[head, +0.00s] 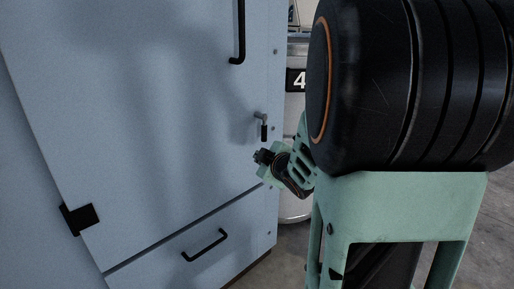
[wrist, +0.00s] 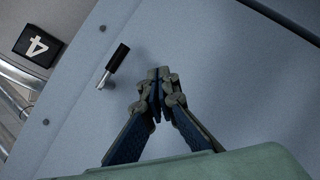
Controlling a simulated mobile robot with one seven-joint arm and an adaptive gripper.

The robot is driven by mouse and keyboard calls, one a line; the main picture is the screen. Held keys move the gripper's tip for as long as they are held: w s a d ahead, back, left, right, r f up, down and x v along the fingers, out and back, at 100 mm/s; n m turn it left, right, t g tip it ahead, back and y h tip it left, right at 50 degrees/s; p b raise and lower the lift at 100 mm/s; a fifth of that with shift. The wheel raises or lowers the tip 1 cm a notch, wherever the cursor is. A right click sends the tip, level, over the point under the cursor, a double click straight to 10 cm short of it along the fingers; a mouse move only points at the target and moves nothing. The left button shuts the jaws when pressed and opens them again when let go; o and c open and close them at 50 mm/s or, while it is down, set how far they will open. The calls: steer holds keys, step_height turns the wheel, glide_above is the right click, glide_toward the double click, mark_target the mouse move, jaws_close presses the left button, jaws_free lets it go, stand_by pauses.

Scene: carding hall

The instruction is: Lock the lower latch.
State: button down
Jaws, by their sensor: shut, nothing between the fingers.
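The lower latch (head: 263,127) is a small metal pivot with a black handle near the right edge of the light blue cabinet door (head: 150,110). In the head view its black handle hangs down. In the wrist view the latch (wrist: 113,64) lies to the left of the fingertips, with a clear gap in the picture. My gripper (wrist: 158,76) is shut and empty, its fingertips together in front of the door. In the head view my gripper (head: 262,157) is just below the latch; whether it touches the door I cannot tell.
A long black door handle (head: 240,30) is above the latch. A drawer with a black handle (head: 204,245) is below the door. A black hinge (head: 80,218) is at the door's lower left. A pale cylinder behind the cabinet bears a black plate marked 4 (head: 297,80).

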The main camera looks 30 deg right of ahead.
steer(key=shift+s+a, duration=0.15)
steer(key=shift+s, duration=0.4)
steer(key=shift+s+a, duration=0.15)
steer(key=shift+s, duration=0.4)
